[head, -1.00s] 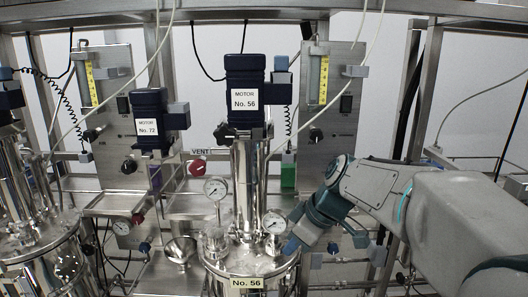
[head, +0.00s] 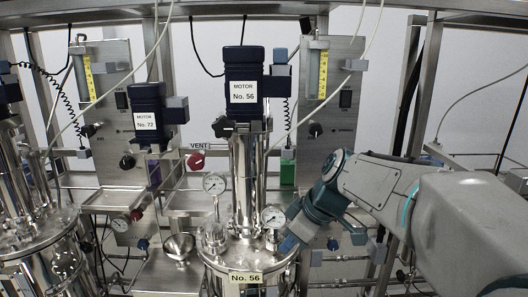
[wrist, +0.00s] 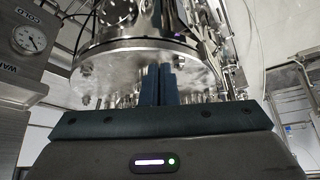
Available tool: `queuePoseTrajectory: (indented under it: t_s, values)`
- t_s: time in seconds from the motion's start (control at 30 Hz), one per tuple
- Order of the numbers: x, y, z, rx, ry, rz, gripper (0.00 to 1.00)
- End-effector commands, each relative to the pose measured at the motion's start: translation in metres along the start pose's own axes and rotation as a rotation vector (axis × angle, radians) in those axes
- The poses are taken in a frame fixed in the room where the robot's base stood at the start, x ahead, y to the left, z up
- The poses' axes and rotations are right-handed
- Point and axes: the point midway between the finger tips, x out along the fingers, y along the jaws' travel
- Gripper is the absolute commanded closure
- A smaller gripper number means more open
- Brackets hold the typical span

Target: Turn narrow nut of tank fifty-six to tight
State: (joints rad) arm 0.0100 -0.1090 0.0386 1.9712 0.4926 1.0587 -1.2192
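Tank fifty-six, labelled No. 56 (head: 246,278), stands at the centre of the head view, with a shiny round lid and the blue No. 56 motor (head: 243,72) on its column. My gripper (head: 289,244) is at the right edge of the lid, beside the right-hand gauge (head: 272,216). In the wrist view, the two dark fingers (wrist: 159,70) stand side by side, pressed together, in front of the lid's round flange (wrist: 135,47). I see nothing between them. Small fittings line the flange rim; I cannot tell which is the narrow nut, and the fingertips partly hide the rim.
A steel funnel (head: 180,246) and the red vent knob (head: 195,161) are left of the tank. The No. 72 motor (head: 148,122) is farther left. A steel panel (head: 330,110) stands behind my arm. A cold-water gauge (wrist: 28,38) is in the wrist view.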

Motion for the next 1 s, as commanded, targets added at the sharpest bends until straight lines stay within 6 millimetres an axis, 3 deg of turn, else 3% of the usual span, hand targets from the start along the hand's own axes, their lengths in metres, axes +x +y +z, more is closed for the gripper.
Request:
queuePoseTrajectory:
  t_s: [0.43,0.9,1.0]
  values:
    - [-0.008,-0.002,0.004,0.0,0.002,0.001,1.0]
    - [-0.055,-0.002,-0.022,-0.001,0.002,0.003,1.0]
    - [-0.058,-0.002,-0.023,0.0,0.001,0.001,1.0]
